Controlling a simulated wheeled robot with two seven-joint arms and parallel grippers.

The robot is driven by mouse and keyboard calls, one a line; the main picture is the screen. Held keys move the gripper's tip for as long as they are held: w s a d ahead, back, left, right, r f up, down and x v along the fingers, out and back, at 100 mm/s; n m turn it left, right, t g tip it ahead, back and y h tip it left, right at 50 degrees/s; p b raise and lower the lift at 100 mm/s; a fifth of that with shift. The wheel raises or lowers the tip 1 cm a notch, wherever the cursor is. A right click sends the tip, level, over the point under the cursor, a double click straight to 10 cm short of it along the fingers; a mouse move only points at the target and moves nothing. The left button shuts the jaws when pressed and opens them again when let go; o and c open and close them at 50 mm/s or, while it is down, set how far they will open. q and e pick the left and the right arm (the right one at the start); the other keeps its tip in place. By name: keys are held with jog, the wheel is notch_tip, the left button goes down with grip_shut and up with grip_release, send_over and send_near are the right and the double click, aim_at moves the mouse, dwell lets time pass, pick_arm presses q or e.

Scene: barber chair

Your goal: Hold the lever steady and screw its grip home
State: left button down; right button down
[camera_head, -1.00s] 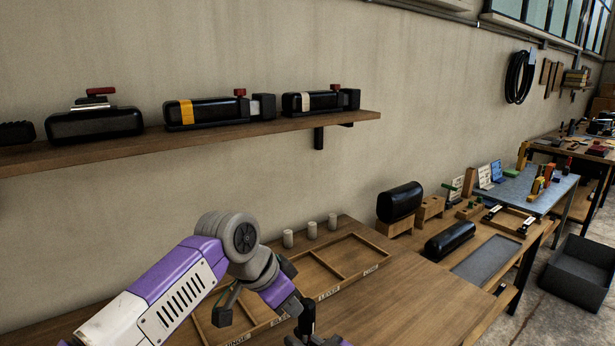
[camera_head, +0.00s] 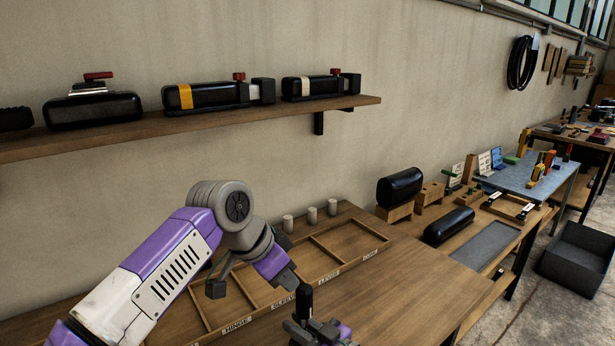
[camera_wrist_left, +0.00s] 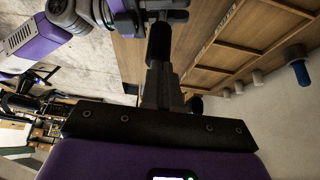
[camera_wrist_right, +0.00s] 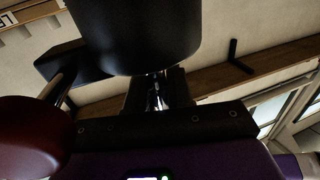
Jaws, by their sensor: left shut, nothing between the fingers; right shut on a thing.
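A black cylindrical piece, which looks like part of the lever (camera_head: 305,299), stands near upright above my right gripper (camera_head: 316,330), mostly cut off by the bottom edge. In the right wrist view my right gripper (camera_wrist_right: 156,85) is shut on it; its large black barrel (camera_wrist_right: 135,30) hides the fingertips. A dark red rounded piece, apparently the grip (camera_wrist_right: 28,140), sits beside a thin metal rod at the left edge. How far it is screwed on is unclear. My left gripper (camera_head: 297,287) is shut and empty beside the black piece, whose end appears near its fingers (camera_wrist_left: 160,75).
A wooden tray (camera_head: 262,290) with labelled compartments lies on the bench (camera_head: 420,300). Several black assemblies stand on the wall shelf (camera_head: 300,104). White pegs (camera_head: 311,215) stand behind the tray. A side bench (camera_head: 520,240) holds black pads. The bench right of my grippers is clear.

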pick_arm(q)
jog(key=shift+r, duration=1.75)
pick_arm(e)
jog(key=shift+w+d, duration=0.1)
jog(key=shift+d, duration=0.05)
jog(key=c, duration=0.9)
grip_release()
